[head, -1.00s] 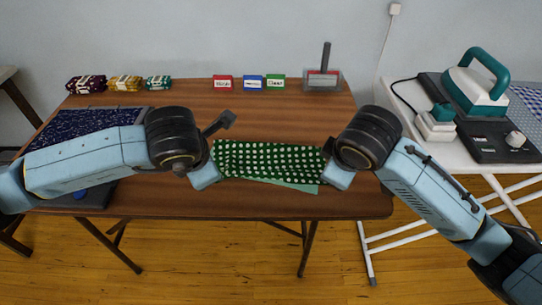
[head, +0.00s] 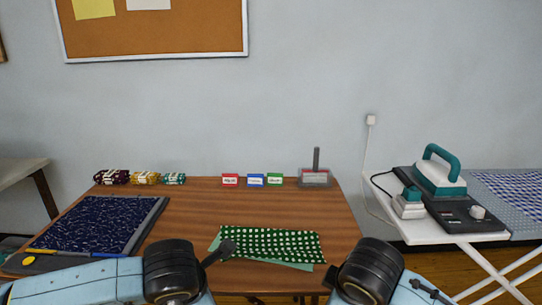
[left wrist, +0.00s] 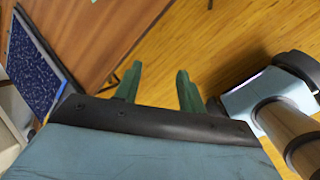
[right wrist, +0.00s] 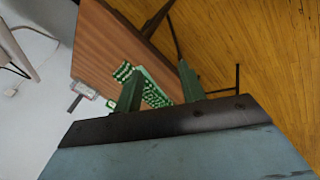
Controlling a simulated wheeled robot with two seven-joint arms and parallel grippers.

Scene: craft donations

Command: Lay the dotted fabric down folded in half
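The dotted fabric (head: 272,243), dark green with white dots, lies flat on the wooden table near its front edge. Paler green cloth shows along its left end and front edge, beneath the dotted layer, so it looks doubled over. My left gripper (left wrist: 160,82) is open with nothing between its fingers; wooden floor shows behind it. My right gripper (right wrist: 160,82) is open and empty. The fabric also shows in the right wrist view (right wrist: 152,92), beyond the fingers and apart from them.
An ironing board with an iron (head: 440,172) stands right. The table's middle is clear.

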